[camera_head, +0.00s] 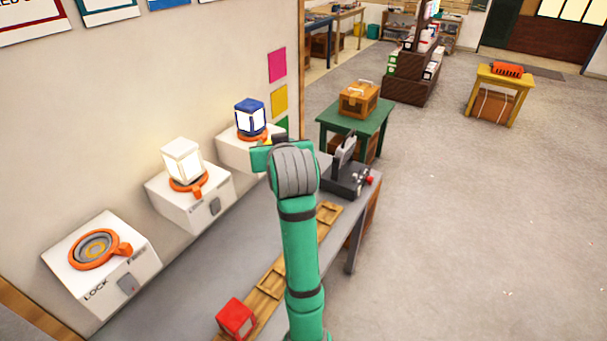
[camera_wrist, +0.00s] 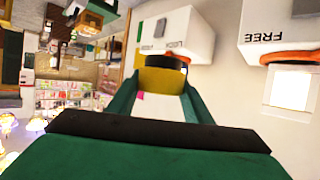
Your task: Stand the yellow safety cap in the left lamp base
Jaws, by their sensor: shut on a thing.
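The left lamp base (camera_head: 60,265) is a white box on the wall with an orange ring and an empty grey socket on top. The yellow safety cap (camera_wrist: 165,87) has a dark end and sits between my fingers in the wrist view. My gripper (camera_wrist: 160,100) is shut on it. In the head view my gripper (camera_head: 275,145) is in front of the right lamp base, well to the right of the left one. My wrist hides most of the cap there.
The middle base (camera_head: 178,212) carries a lit white lamp (camera_head: 183,160). The right base (camera_head: 232,148) carries a lit blue-topped lamp (camera_head: 250,118). A dark device (camera_head: 345,178) stands at the bench's far end.

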